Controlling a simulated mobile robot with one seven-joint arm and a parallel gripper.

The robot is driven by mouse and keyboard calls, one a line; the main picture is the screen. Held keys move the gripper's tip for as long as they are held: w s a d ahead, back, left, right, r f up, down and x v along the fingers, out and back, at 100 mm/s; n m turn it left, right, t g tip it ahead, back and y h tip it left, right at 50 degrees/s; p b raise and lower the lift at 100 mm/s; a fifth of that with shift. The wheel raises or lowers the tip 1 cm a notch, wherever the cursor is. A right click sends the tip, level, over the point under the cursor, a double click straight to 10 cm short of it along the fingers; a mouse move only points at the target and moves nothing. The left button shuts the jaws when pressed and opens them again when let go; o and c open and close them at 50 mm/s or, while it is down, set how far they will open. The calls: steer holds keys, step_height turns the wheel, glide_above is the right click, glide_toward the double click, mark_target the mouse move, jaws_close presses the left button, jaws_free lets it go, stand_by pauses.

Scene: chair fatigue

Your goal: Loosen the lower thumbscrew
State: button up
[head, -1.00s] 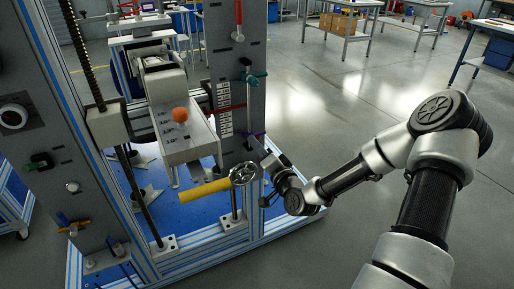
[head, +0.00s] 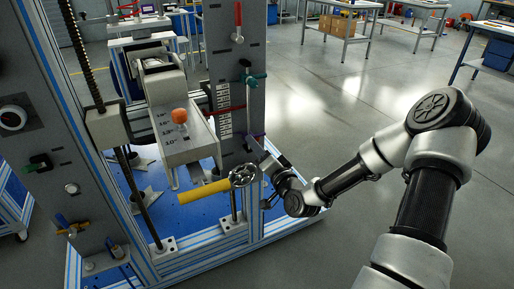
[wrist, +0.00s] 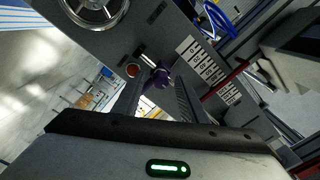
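The lower thumbscrew is purple. In the head view it (head: 258,134) shows small on the right grey upright, below the teal upper thumbscrew (head: 253,79). In the wrist view the purple knob (wrist: 161,79) lies close to the fingertips, between their lines. My gripper (wrist: 163,86) looks open, with a gap between its two dark fingers. I cannot tell whether either finger touches the knob. In the head view my gripper (head: 268,157) is at the upright's right edge, just below the purple knob, and partly hard to make out.
A white label scale (head: 225,112) and a red pointer are on the upright. The floor to the right is clear.

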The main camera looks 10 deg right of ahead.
steer(key=shift+s, duration=0.1)
steer(key=p+v, duration=0.4)
steer(key=v, duration=1.3)
steer(key=shift+p, duration=0.3)
steer(key=shift+s+d, duration=0.1)
